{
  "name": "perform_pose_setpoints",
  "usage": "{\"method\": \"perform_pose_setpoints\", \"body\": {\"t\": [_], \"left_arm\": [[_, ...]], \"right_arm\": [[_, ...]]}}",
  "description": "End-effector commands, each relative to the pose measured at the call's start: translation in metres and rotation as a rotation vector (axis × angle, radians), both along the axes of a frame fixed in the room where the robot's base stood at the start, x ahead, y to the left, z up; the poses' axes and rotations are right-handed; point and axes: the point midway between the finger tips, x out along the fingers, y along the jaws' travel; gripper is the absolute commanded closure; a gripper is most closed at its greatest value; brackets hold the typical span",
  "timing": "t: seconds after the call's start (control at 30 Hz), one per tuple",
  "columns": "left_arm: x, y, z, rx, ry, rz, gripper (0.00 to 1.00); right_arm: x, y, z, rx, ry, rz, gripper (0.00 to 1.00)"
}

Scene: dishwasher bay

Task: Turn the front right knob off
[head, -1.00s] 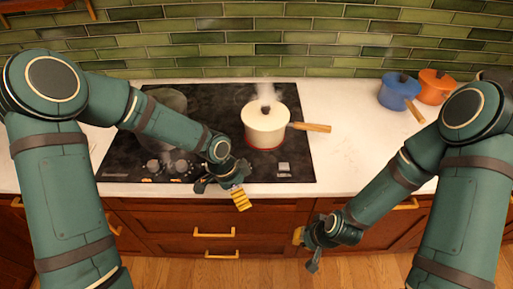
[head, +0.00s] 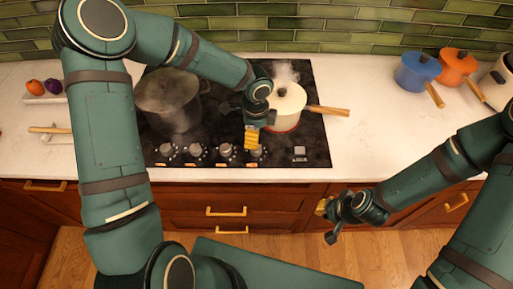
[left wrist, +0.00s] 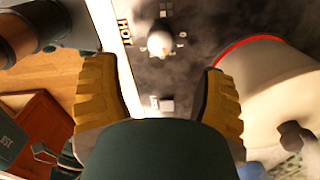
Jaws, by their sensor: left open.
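A row of several knobs runs along the front edge of the black cooktop (head: 293,146). The rightmost knob (head: 257,151) is partly hidden by my left gripper (head: 252,138), which hangs close to it with yellow finger pads. In the left wrist view, the two fingers of my left gripper (left wrist: 160,95) are spread and empty, and a pale round knob (left wrist: 160,42) shows beyond the gap between them, apart from both. Which way it points is unclear. My right gripper (head: 326,221) hangs in front of the drawers, away from the knobs; its finger opening is unclear.
A cream pot (head: 287,103) steams on the right burner, a red ring at its base, close to my left gripper. A dark pot (head: 170,103) steams at left. A blue pot (head: 417,72) and an orange pot (head: 458,67) stand far right.

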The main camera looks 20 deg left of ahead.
Motion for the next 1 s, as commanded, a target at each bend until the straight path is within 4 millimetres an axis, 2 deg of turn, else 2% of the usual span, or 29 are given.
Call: {"method": "perform_pose_setpoints", "body": {"t": [0.03, 0.2, 0.4, 0.6, 0.87, 0.9, 0.97, 1.0], "left_arm": [[-0.001, 0.0, -0.013, -0.001, 0.005, -0.001, 0.29], [-0.001, -0.001, -0.045, -0.001, 0.004, -0.001, 0.29], [0.0, 0.0, -0.073, 0.0, 0.002, 0.001, 0.29], [0.0, 0.0, -0.084, -0.001, 0.0, 0.002, 0.29], [0.0, 0.0, -0.085, -0.001, -0.001, 0.002, 0.29], [0.0, 0.0, -0.085, -0.001, -0.001, 0.002, 0.31], [0.0, 0.0, -0.085, -0.001, -0.001, 0.002, 0.52], [0.0, 0.0, -0.084, -0.001, -0.001, 0.002, 0.66]], "right_arm": [[0.0, 0.0, -0.001, 0.0, 0.0, 0.0, 1.0], [0.0, 0.0, -0.003, 0.0, 0.0, 0.0, 1.0], [0.0, 0.0, -0.004, 0.0, -0.001, -0.001, 1.0], [0.0, 0.0, -0.005, 0.0, -0.001, -0.001, 1.0], [0.0, 0.0, -0.004, 0.0, -0.001, -0.001, 1.0], [0.0, 0.0, -0.004, 0.0, -0.001, -0.001, 1.0], [0.0, 0.0, -0.004, 0.0, -0.001, -0.001, 1.0], [0.0, 0.0, -0.004, 0.0, -0.001, -0.001, 1.0]]}}
